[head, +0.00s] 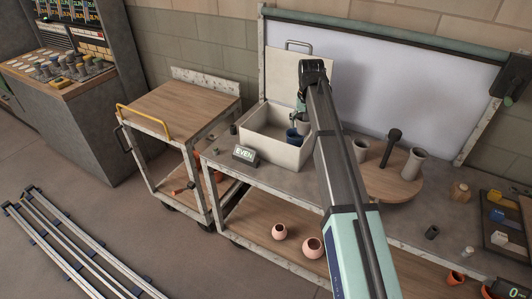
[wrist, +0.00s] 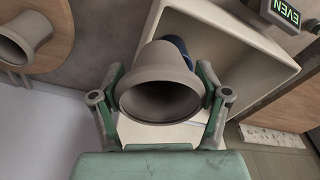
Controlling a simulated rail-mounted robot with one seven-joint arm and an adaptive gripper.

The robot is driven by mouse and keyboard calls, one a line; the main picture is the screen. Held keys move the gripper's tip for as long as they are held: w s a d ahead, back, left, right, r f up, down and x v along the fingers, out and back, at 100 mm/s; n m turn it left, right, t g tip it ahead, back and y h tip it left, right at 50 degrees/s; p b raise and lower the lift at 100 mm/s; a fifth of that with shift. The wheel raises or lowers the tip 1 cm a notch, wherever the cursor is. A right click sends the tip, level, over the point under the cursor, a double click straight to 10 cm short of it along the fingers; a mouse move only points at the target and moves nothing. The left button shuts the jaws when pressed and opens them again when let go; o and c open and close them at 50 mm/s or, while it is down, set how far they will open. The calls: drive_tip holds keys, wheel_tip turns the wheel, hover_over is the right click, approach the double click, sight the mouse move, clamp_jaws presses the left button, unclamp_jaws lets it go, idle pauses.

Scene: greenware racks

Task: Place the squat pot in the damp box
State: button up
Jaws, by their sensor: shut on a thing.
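My gripper (wrist: 161,104) is shut on a grey flared pot (wrist: 160,80), taken to be the squat pot, with one finger on each side of it. In the wrist view the pot's wide dark mouth faces the camera. The damp box (head: 262,150) is an open cream box on the grey table; its wall also shows in the wrist view (wrist: 235,50). In the head view my gripper (head: 301,112) is over the right part of the box, with the pot (head: 302,128) partly hidden. A blue pot (head: 293,137) is inside the box, partly behind the held pot.
A cream lid panel (head: 310,65) with a handle stands behind the box. An "EVEN" sign (head: 245,154) is at its front left. Right of my arm, a round wooden board (head: 398,188) bears grey pots (head: 415,163) and a dark tool (head: 391,146). Pink pots (head: 313,247) sit on the lower shelf.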

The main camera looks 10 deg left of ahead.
drive_tip(key=w+a+r+b, duration=0.4)
drive_tip(key=w+a, duration=1)
drive_tip(key=a, duration=0.1)
drive_tip(key=shift+m, duration=0.3)
drive_tip(key=f+p, duration=0.1)
drive_tip(key=f, duration=0.9)
drive_tip(key=f+p, duration=0.2)
drive_tip(key=f, duration=0.8)
drive_tip(key=shift+s+d, duration=0.1)
drive_tip(key=shift+s, duration=0.1)
drive_tip(key=shift+f, duration=0.15)
drive_tip(key=o, duration=1.2)
drive_tip(key=shift+o, duration=0.2)
wheel_tip(320, 180, up, 12)
drive_tip(key=s+b, duration=0.1)
drive_tip(key=shift+s+b, duration=0.25)
drive_tip(key=shift+b, duration=0.1)
